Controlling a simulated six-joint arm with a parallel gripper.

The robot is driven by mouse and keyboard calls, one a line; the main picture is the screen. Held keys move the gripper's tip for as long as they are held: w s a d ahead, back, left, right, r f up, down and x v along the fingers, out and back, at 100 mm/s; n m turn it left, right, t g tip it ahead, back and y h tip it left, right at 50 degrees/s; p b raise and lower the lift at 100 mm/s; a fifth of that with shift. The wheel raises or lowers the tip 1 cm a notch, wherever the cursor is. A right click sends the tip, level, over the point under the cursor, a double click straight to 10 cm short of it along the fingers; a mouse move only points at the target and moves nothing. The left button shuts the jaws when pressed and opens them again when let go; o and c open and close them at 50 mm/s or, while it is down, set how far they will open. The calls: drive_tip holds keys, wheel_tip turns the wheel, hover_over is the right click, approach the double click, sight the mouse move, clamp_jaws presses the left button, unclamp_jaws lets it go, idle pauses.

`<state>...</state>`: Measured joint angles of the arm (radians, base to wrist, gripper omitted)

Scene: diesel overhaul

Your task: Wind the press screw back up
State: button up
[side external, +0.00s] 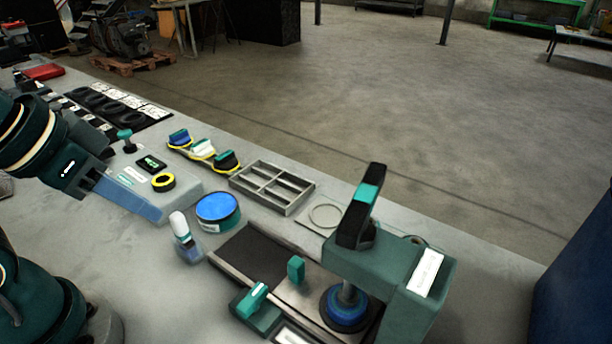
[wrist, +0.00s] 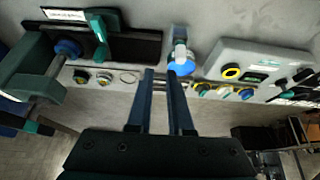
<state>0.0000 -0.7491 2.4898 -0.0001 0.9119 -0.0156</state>
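The green press (side external: 400,285) stands at the right end of the bench in the side view and at the left in the wrist view (wrist: 25,70). Its black handle with a teal band (side external: 362,205) sits on top, slanting upward. The screw (side external: 348,292) runs down to a blue round pad (side external: 346,312) under the press arm; the pad also shows in the wrist view (wrist: 68,48). My gripper (wrist: 161,75) has its two long fingers apart with nothing between them. In the side view my gripper (side external: 155,210) is at the left, well away from the handle.
A blue-topped round tin (side external: 218,207) and a white-capped bottle (side external: 182,232) stand between my gripper and the press. A metal divided tray (side external: 272,187) lies behind them. A teal-handled clamp (side external: 253,300) is in front of the press. Free floor lies beyond the bench.

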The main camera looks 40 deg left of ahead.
drive_tip(key=shift+s+d+f+n, duration=0.15)
drive_tip(key=shift+s+f+n, duration=0.05)
drive_tip(key=shift+n, duration=0.3)
clamp_jaws()
drive_tip(key=w+d+r+n+g+h, duration=0.25)
drive_tip(key=d+r+n+h, duration=0.2)
drive_tip(key=r+n, duration=0.35)
drive_tip(key=w+d+r+n+g+h, duration=0.1)
drive_tip(key=w+d+r+n+h, duration=0.3)
drive_tip(key=n, duration=0.7)
drive_tip(key=w+d+f, duration=0.2)
drive_tip(key=d+f, duration=0.4)
drive_tip(key=d, duration=0.5)
drive_tip(key=shift+f, duration=0.3)
